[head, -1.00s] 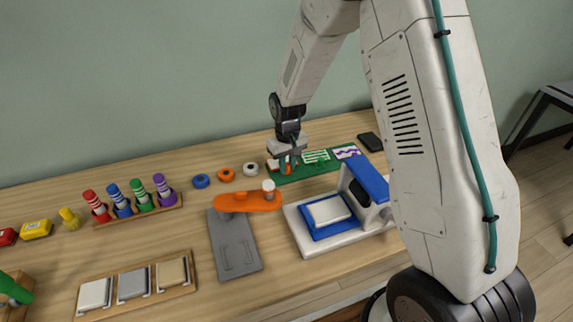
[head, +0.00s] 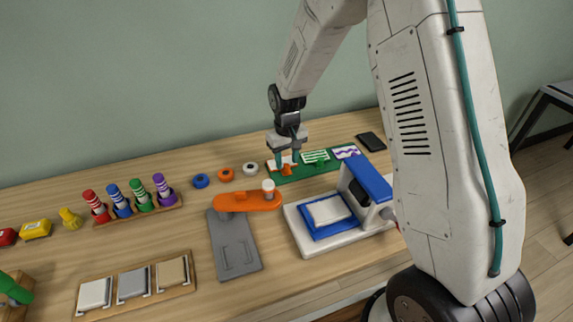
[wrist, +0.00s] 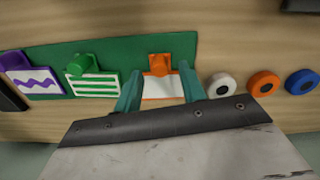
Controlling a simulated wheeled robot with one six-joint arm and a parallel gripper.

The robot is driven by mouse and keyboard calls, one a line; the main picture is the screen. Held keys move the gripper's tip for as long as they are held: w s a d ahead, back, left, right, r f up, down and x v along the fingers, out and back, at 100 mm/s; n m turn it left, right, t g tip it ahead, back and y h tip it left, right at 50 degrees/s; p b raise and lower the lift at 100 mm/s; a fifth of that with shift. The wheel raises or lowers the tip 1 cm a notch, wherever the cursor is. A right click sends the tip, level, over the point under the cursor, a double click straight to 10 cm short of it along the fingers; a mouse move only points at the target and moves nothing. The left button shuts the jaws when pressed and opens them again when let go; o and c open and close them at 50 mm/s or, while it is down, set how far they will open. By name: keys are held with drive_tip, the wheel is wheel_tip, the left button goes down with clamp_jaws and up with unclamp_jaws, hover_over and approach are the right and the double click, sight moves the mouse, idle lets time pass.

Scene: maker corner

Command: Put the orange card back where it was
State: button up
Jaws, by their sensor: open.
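The orange card (wrist: 162,88) is white with orange marking and lies flat on the green board (wrist: 115,50), at an orange knob (wrist: 159,65). In the head view the card (head: 274,164) is partly hidden by my fingers. My gripper (head: 288,159) is open, with its teal fingers just above the card. In the wrist view one finger shows on each side of the card, and nothing is held between them. The green-striped card (wrist: 94,84) and the purple-wave card (wrist: 35,80) lie on the same board, each at its own knob.
White, orange and blue rings (head: 250,169) lie left of the board. The blue and white press (head: 370,180) stands in front of it, with the grey plate and orange arm (head: 247,202) to its left. A dark flat object (head: 371,142) lies behind right.

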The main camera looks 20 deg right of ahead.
drive_tip(key=s+d+r, duration=0.1)
drive_tip(key=s+r, duration=0.2)
drive_tip(key=r, duration=0.6)
drive_tip(key=s+r, duration=0.4)
drive_tip(key=r, duration=0.5)
drive_tip(key=s+d+r+m, duration=0.1)
drive_tip(key=s+r, duration=0.3)
drive_tip(key=s, duration=1)
drive_tip(key=s+d+r+t, duration=0.1)
drive_tip(key=s+r, duration=0.3)
drive_tip(key=s, duration=0.9)
drive_tip(key=shift+s+r+m, duration=0.3)
drive_tip(key=shift+s+m, duration=0.05)
drive_tip(key=shift+m, duration=0.05)
